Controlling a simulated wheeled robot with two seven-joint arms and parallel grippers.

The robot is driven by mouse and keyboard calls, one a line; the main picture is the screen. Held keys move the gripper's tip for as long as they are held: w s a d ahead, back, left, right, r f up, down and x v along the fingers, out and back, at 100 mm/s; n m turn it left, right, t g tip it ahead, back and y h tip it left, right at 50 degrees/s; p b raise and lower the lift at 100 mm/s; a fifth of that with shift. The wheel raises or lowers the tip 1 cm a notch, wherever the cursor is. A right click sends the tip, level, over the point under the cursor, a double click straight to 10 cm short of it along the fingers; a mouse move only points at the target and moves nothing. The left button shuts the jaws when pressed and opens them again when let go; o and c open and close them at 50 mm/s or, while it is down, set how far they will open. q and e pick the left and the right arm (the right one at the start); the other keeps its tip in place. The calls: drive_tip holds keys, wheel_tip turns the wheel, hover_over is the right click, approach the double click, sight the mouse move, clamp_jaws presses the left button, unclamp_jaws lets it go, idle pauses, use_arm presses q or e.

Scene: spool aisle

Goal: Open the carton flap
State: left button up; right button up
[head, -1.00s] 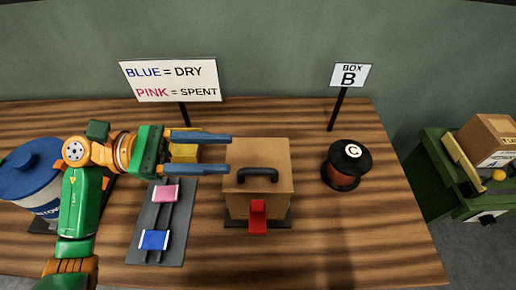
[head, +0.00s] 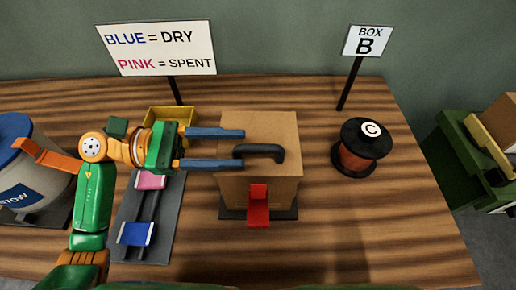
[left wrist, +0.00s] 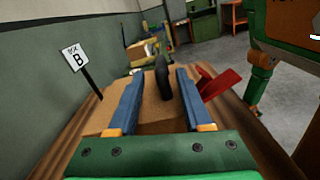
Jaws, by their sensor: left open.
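A brown carton (head: 230,188) stands on the wooden table, its top closed. A black handle (head: 268,150) arches over the top, and a red tab (head: 258,207) sticks out at the front. My left gripper (head: 242,148) reaches in from the left over the carton's top. Its two blue fingers are open, with the handle's left end between the fingertips in the head view. In the left wrist view the handle (left wrist: 162,78) stands between the open fingers (left wrist: 158,73), with a gap on each side; the red tab (left wrist: 220,84) is to the right. My right gripper is not in view.
A black-and-orange spool (head: 361,152) stands right of the carton. Left are a yellow bin (head: 170,115), a grey rack (head: 130,245) with pink and blue pieces, and a blue-lidded tub (head: 25,185). Two signs (head: 160,47) (head: 369,40) stand behind. The table's front right is clear.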

sight(247, 148)
use_arm(q)
drive_tip(key=d, duration=0.1)
drive_tip(key=d+p, duration=0.1)
drive_tip(key=d, duration=0.1)
drive_tip(key=d+p, duration=0.1)
drive_tip(key=d, duration=0.1)
drive_tip(key=shift+s+r, duration=0.2)
drive_tip(key=shift+r, duration=0.2)
drive_tip(key=shift+d+f, duration=0.1)
drive_tip(key=shift+d, duration=0.05)
drive_tip(key=shift+w+f, duration=0.1)
drive_tip(key=shift+f, duration=0.05)
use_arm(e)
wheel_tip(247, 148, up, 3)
use_arm(q)
clamp_jaws()
idle(0.4)
